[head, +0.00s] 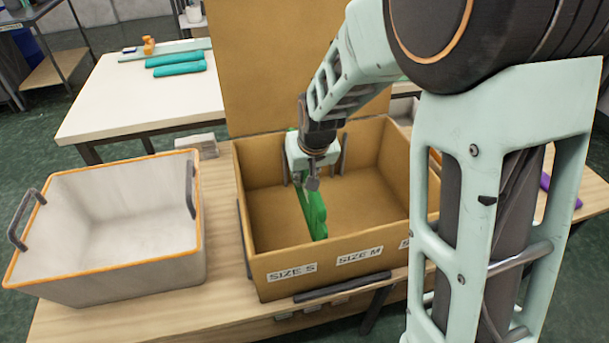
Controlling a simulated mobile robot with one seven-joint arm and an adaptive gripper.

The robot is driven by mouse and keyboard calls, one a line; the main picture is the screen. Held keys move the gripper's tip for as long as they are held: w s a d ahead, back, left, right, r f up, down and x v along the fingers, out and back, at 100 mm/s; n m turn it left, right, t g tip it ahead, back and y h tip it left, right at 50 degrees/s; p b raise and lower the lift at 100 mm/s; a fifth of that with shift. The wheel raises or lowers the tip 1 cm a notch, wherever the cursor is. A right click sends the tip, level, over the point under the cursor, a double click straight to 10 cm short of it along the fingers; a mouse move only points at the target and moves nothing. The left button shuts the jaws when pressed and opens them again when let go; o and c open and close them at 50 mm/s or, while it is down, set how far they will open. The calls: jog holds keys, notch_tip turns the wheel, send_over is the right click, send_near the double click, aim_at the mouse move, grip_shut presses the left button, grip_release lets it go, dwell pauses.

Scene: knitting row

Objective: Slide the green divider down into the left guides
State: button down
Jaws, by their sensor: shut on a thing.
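The green divider (313,212) stands on edge inside the tan box (275,237), running from the back toward the front wall. It lies roughly between the SIZE S and SIZE M labels. My gripper (312,182) is over the box and shut on the divider from above, hiding part of its top edge. The guides cannot be made out, and I cannot tell whether the divider's ends sit in any.
An empty white bin (120,215) with an orange rim and dark handles stands left of the box on the wooden table (222,270). The box's tall back panel (262,70) rises behind. Teal rolls (180,68) lie on a white table (125,105) farther back.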

aim_at(304, 192)
jog(key=shift+f+b, duration=2)
jog(key=shift+f, duration=0.7)
jog(key=c, duration=1.8)
grip_release()
jog(key=v, duration=1.2)
